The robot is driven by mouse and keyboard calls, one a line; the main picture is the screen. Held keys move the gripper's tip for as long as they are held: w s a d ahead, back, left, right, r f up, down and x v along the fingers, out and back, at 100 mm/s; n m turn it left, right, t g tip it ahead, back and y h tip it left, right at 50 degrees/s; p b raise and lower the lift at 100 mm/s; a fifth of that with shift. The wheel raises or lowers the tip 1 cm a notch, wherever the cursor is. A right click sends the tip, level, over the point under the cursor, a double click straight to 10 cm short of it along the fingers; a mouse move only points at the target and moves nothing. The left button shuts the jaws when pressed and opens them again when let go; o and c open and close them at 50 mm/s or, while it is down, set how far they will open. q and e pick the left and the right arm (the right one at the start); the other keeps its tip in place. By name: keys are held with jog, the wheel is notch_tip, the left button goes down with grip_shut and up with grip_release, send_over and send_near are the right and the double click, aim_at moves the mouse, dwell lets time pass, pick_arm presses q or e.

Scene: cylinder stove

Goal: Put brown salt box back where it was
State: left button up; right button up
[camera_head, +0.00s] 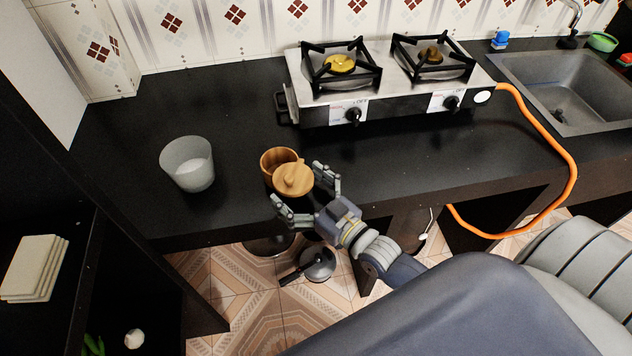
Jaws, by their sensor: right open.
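The brown salt box (270,161) is a round wooden pot on the black counter, close to its front edge. Its wooden lid (294,180) with a knob sits off to one side, so part of the box's opening shows. My right gripper (299,184) is open at the near side of the box, one finger to the right of the lid and one to its lower left. The fingers appear to straddle the box; contact is unclear. The lower part of the box is partly hidden. My left gripper is out of view.
A frosted glass cup (188,165) stands left of the box. A two-burner gas stove (390,100) with an orange hose (560,150) is behind, and a sink (570,90) is at right. The counter (120,150) is clear at left.

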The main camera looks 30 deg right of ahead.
jog(key=b+v, duration=0.1)
jog(key=v, duration=1)
jog(key=shift+s, duration=0.2)
